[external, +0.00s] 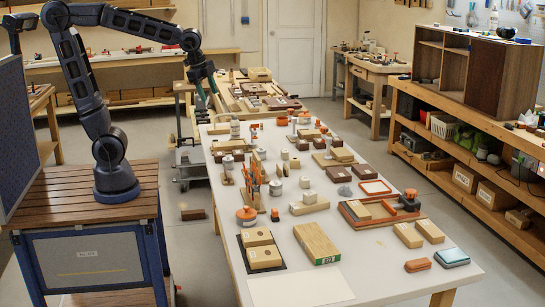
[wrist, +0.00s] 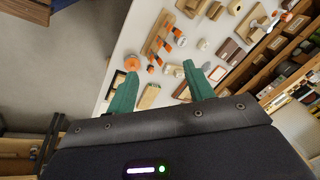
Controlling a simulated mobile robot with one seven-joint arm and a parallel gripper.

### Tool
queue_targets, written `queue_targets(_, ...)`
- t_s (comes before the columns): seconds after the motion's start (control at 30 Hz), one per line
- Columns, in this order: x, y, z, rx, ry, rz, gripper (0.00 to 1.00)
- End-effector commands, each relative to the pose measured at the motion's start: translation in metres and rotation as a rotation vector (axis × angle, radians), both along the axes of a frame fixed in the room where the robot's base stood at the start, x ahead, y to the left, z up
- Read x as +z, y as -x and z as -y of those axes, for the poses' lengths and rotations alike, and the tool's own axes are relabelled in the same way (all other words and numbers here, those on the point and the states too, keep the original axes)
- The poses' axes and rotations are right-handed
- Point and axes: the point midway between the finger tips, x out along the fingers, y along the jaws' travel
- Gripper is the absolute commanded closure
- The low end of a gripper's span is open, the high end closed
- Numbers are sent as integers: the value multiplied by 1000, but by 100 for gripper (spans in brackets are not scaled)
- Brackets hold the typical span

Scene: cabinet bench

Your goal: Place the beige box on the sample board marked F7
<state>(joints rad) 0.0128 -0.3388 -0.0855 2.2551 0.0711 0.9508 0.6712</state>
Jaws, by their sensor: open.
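Several beige boxes are in view, and I cannot tell which one the task means. Two beige boxes (external: 257,237) lie on a black board (external: 284,266) near the front left of the long white table. Two more beige blocks (external: 408,235) lie at the front right, and another beige box (external: 259,74) is on the far table. No F7 mark can be read, so I cannot tell which board is the sample board. My gripper (external: 207,90) is raised over the table's far left side, pointing down. In the wrist view my gripper (wrist: 160,72) is open, with nothing between its green fingers.
The white table (external: 385,270) is crowded with wooden blocks, orange-topped parts and a wooden tray (external: 352,219). A long wooden block (external: 317,243) and a pale sheet (external: 300,289) lie at its front. A shelf bench (external: 470,150) stands at right.

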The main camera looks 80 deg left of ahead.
Motion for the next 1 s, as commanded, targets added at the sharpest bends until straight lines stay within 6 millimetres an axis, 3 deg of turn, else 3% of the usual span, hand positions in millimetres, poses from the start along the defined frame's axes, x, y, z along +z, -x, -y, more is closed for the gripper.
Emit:
queue_targets(0.03,2,17,-4,60,22,17,48)
queue_targets(0.3,-4,93,-21,403,159,86,48)
queue_targets(0.5,-16,139,-29,619,261,121,48)
queue_targets(0.7,-25,160,-32,731,318,135,48)
queue_targets(1.0,-26,163,-32,748,327,136,48)
